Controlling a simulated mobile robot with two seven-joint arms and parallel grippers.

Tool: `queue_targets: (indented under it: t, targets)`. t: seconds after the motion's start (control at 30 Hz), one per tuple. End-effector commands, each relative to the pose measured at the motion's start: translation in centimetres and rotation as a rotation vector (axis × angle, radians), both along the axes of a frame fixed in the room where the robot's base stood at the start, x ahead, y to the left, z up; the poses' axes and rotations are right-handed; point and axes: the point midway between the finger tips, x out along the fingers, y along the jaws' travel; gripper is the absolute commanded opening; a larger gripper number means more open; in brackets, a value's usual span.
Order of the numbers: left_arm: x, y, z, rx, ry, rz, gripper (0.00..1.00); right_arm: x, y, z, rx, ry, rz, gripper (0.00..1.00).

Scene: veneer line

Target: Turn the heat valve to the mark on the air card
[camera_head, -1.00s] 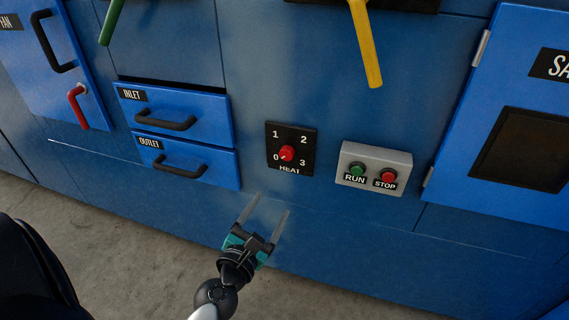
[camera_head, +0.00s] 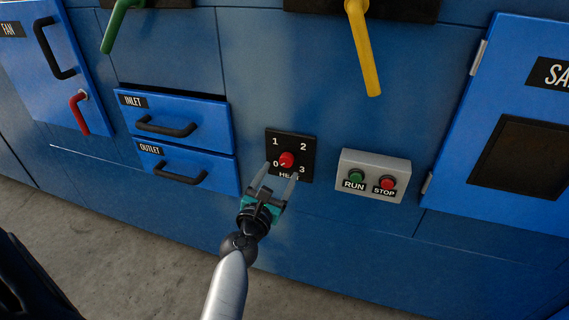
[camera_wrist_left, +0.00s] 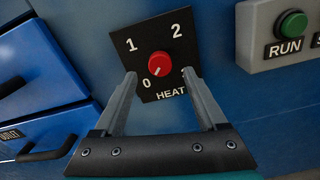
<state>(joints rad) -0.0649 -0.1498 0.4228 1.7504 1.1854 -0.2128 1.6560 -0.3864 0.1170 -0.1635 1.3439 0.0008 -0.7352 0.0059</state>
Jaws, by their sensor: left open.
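The heat valve is a red knob (camera_head: 286,160) on a black square plate (camera_head: 303,150) marked 0, 1, 2, 3 and HEAT. In the left wrist view the red knob (camera_wrist_left: 160,64) has a small pale mark at its lower left, toward the 0. My left gripper (camera_head: 282,172) is open and empty, just in front of the lower part of the plate. In the left wrist view its fingers (camera_wrist_left: 160,78) stand either side of the knob's line, apart from it, and one partly covers the 3. I see no air card. My right gripper is not in view.
A grey box (camera_head: 375,160) with green RUN and red STOP buttons is right of the plate. INLET (camera_head: 172,112) and OUTLET (camera_head: 170,160) drawers with black handles are left. A yellow lever (camera_head: 363,50) hangs above. The blue panel below is bare.

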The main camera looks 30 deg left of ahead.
Motion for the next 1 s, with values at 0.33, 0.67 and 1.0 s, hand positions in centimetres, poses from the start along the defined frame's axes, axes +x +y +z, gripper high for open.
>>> queue_targets:
  t: [0.33, 0.67, 1.0]
  targets:
    - [4.1, 1.0, 0.0, 0.0, -0.001, 0.0, 0.74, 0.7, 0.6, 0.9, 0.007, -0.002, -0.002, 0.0]
    - [4.7, 1.2, 0.0, 0.001, 0.0, 0.0, 0.74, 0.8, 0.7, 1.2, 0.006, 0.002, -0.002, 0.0]
    - [4.7, 1.1, 0.0, 0.0, 0.001, 0.0, 0.48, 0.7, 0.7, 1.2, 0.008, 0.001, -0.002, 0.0]
